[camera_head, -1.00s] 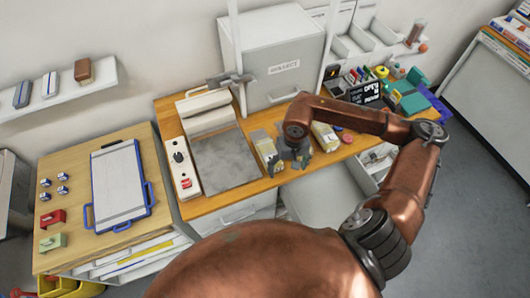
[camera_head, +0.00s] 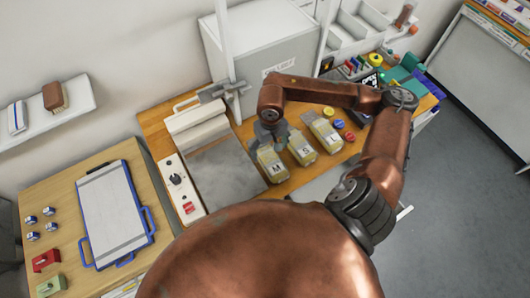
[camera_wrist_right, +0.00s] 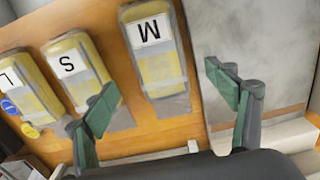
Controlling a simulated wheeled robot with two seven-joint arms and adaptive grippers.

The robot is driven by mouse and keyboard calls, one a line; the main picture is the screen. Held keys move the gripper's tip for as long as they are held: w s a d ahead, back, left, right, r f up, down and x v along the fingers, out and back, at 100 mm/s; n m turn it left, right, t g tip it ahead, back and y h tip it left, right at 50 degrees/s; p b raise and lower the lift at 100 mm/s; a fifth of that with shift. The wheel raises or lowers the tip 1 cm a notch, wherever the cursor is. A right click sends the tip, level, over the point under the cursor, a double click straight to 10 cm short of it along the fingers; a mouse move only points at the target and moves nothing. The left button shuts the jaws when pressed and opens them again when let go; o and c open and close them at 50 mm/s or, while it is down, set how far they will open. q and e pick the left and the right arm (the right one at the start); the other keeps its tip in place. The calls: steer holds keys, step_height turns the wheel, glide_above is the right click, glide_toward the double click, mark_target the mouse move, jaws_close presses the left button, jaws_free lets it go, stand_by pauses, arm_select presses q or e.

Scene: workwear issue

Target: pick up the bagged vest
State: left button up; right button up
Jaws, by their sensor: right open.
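Three yellow vests in clear bags lie in a row on the wooden bench, labelled M (camera_head: 277,169), S (camera_head: 302,149) and L (camera_head: 328,137). My right gripper (camera_head: 267,141) is by the far end of the M bag in the head view. In the right wrist view, its green-padded fingers (camera_wrist_right: 163,98) are open and apart. The M bag (camera_wrist_right: 157,60) shows beyond the gap between them. The S bag (camera_wrist_right: 77,72) lies beyond the left finger, and the L bag (camera_wrist_right: 28,87) is farther left. My left gripper is not in view.
A grey pad (camera_head: 226,172) and a white control box (camera_head: 181,187) are left of the bags. A grey cabinet (camera_head: 262,48) stands behind.

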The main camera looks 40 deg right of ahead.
mark_target(270, 158)
steer(key=shift+w+a+f, duration=0.1)
steer(key=shift+w+f, duration=0.05)
steer(key=shift+f, duration=0.6)
steer(key=f, duration=0.1)
steer(key=f+p, duration=0.1)
steer(key=shift+s+d+f, duration=0.25)
steer(key=shift+f, duration=0.05)
step_height(270, 158, down, 3)
steer(key=shift+w+r+p, duration=0.15)
steer(key=shift+r+p, duration=0.05)
steer(key=shift+p, duration=0.2)
steer(key=shift+f, duration=0.5)
steer(key=c, duration=1.3)
arm_select(q)
steer(key=shift+s+a+r, duration=0.1)
steer(key=shift+s+r, duration=0.6)
steer(key=shift+r, duration=0.2)
